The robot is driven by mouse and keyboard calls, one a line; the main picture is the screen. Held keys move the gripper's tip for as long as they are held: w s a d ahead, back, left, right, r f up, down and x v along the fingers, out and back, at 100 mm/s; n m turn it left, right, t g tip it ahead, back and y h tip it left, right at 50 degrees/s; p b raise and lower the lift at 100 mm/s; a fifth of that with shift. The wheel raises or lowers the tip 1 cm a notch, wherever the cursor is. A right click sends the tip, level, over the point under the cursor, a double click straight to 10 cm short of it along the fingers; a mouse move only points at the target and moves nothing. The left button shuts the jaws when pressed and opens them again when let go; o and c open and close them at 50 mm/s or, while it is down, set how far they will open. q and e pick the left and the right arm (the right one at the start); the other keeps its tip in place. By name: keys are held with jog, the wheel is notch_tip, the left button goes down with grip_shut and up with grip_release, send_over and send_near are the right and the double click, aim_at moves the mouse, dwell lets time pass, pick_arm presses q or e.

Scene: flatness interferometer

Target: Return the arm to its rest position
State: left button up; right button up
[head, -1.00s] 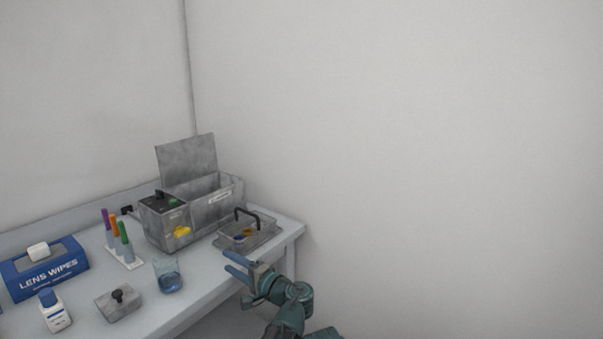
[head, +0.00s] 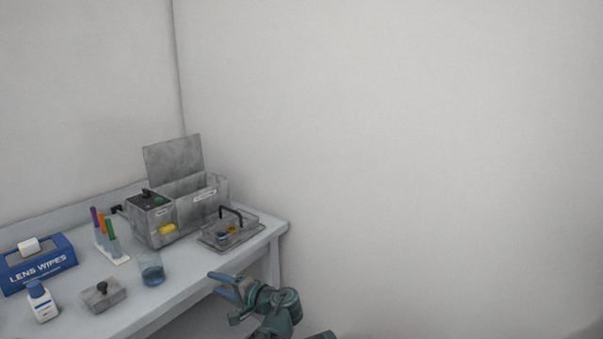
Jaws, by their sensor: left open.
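My left gripper (head: 222,287) shows low in the head view, with its blue fingers spread apart and nothing between them. It is in front of the table's (head: 190,283) front edge, below and apart from the tray with a black handle (head: 222,237). My teal left arm runs down from it to the bottom edge of the picture. My right gripper is out of view.
A beaker of blue liquid (head: 151,271), a grey knobbed block (head: 104,295), a white bottle (head: 41,301), coloured tubes (head: 110,238) and a lens wipes box (head: 38,268) stand leftward. Right of the table is bare wall.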

pick_arm(q)
jog(key=s+a+f+n+g+h, duration=0.35)
jog(key=s+f, duration=0.35)
jog(key=f, duration=0.3)
jog(key=s+d+f+n+g+h, duration=0.2)
jog(key=s+d+f+g+h, duration=0.2)
jog(key=s+d+f+h, duration=0.5)
jog(key=s+d+r+m+g, duration=0.1)
jog(key=s+d+m, duration=0.3)
jog(key=s+d, duration=0.4)
notch_tip(320, 180, up, 18)
jog(key=d+p, duration=0.2)
jog(key=p, duration=1.5)
jog(key=shift+w+p, duration=0.3)
jog(key=shift+w, duration=0.05)
